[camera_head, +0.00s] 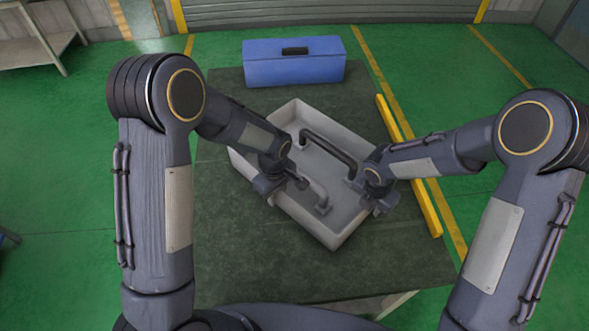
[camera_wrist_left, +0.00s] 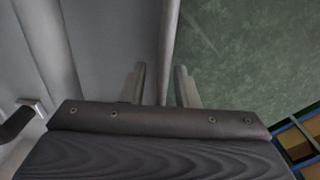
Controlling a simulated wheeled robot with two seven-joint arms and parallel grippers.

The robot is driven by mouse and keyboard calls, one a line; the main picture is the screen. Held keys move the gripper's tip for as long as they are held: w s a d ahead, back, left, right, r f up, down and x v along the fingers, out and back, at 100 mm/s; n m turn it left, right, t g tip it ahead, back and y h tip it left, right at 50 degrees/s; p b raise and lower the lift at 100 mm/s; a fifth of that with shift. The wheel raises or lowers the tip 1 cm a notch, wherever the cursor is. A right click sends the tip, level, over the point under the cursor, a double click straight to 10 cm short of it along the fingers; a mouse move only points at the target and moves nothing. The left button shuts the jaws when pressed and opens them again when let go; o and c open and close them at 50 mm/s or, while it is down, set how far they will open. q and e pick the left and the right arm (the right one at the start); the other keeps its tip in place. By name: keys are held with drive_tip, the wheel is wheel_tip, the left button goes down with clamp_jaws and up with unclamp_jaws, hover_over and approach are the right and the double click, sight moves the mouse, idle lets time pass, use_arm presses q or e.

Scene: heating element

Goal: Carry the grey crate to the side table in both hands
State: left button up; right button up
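The grey crate (camera_head: 335,230) sits at an angle on a dark green-topped table (camera_head: 240,260). Two bent bars, one dark (camera_head: 328,148) and one lighter (camera_head: 318,194), show inside it. My left gripper (camera_head: 284,188) is at the crate's left wall. In the left wrist view the fingers of my left gripper (camera_wrist_left: 160,86) stand apart on either side of the crate's wall (camera_wrist_left: 169,45), with a gap on the left side. My right gripper (camera_head: 375,197) is at the crate's right wall; its fingers are too small and partly hidden to tell their state.
A blue box (camera_head: 294,62) stands at the table's far end. A yellow bar (camera_head: 410,165) lies along the table's right edge. A grey side table (camera_head: 35,48) stands at the far left. Green floor around the table is mostly clear.

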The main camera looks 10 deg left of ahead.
use_arm(q)
wheel_tip(320, 180, up, 12)
drive_tip(key=shift+f, duration=0.1)
use_arm(e)
drive_tip(key=r, duration=0.4)
drive_tip(key=s+r, duration=0.1)
drive_tip(key=r, duration=0.3)
drive_tip(key=a+r, duration=0.1)
drive_tip(key=r, duration=0.3)
drive_tip(key=shift+s, duration=0.25)
drive_tip(key=shift+f, duration=0.1)
